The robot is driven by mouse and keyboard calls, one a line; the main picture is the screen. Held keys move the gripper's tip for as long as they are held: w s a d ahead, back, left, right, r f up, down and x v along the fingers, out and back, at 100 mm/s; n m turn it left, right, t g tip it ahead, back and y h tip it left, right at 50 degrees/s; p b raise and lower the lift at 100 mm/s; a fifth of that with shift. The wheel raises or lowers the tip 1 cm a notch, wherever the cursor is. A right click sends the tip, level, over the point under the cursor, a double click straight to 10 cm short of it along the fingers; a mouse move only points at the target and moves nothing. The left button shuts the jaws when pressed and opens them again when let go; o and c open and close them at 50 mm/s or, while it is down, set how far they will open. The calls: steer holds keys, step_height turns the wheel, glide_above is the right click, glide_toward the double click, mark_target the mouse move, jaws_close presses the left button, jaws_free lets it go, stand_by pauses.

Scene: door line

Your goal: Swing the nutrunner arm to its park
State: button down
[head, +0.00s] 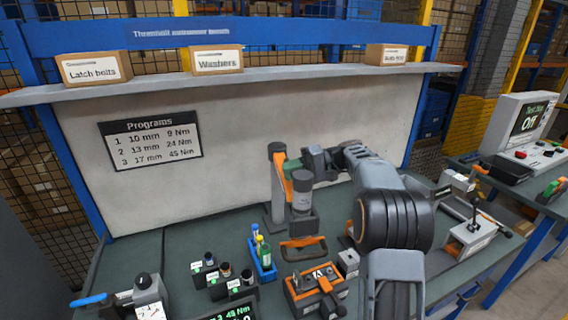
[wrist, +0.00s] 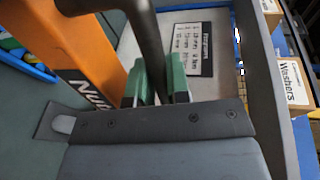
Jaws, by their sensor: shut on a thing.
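The nutrunner arm stands on the bench left of my arm in the head view, with an orange link (head: 286,168) on a dark post (head: 277,190). A grey cylindrical tool (head: 302,192) hangs upright beside it. My gripper (head: 312,158) is at the top of this arm. In the wrist view the orange link (wrist: 75,50) carries partly hidden lettering. There my green-padded gripper (wrist: 155,85) is shut on a dark bar handle (wrist: 149,45) beside the link. I cannot make out a park for the arm; my own arm hides part of the bench.
A vise-like device (head: 148,297) is at front left. The bench's back left is clear. The Programs board (head: 150,140) hangs behind.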

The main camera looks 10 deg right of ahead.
steer(key=shift+w+d+n+g+p, duration=0.1)
steer(key=shift+d+n+g+p, duration=0.45)
steer(key=shift+d+g+p, duration=0.4)
steer(key=shift+w+d+n+g+p, duration=0.1)
steer(key=shift+d+n+g+p, duration=0.5)
steer(key=shift+d+p, duration=0.65)
steer(key=c, duration=1.1)
jaws_free()
